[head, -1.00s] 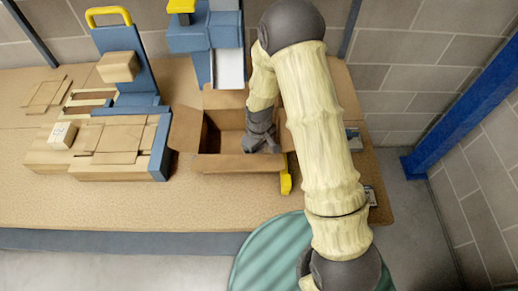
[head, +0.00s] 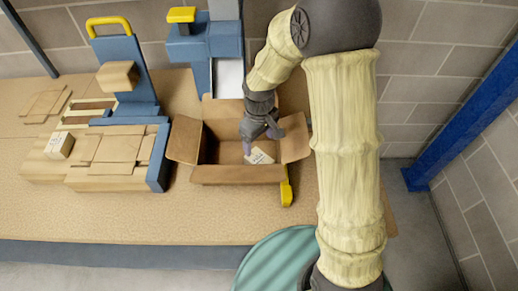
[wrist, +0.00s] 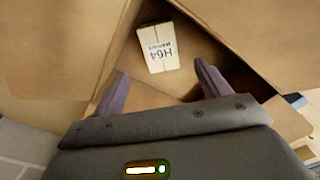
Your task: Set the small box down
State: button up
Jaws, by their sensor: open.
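The small box (head: 260,156) is pale with a white label and lies inside the open cardboard carton (head: 236,174). In the wrist view the small box (wrist: 158,48) rests on the carton floor, beyond the fingertips, with its label reading H64. My gripper (head: 259,139) is over the carton opening, above the small box. In the wrist view my gripper (wrist: 162,82) has its two purple fingers spread wide with nothing between them. The fingers are apart from the box. Part of the carton's inside is hidden by my gripper in the head view.
Another small labelled box (head: 59,146) sits on wooden boards at the left. A blue stand with a yellow handle (head: 112,27) is behind them. A yellow piece (head: 287,193) stands at the carton's front right corner. The bench front (head: 130,220) is clear.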

jog(key=shift+r, duration=0.5)
jog(key=shift+s, duration=0.1)
jog(key=s+d+r+m, duration=0.1)
jog(key=d, duration=0.1)
jog(key=s+d+r+m+t, duration=0.1)
jog(key=s+d+r+m, duration=0.1)
jog(key=d, duration=0.1)
jog(key=s+d+r+m, duration=0.1)
jog(key=s+d, duration=0.1)
jog(key=shift+d+r, duration=0.15)
jog(key=shift+r, duration=0.2)
jog(key=s+d+r+m+t, duration=0.1)
jog(key=s+d+r+m, duration=0.1)
jog(key=s+d+m, duration=0.2)
jog(key=s+d, duration=0.1)
jog(key=s, duration=0.1)
jog(key=shift+s+m+t, duration=0.3)
jog(key=shift+s, duration=0.05)
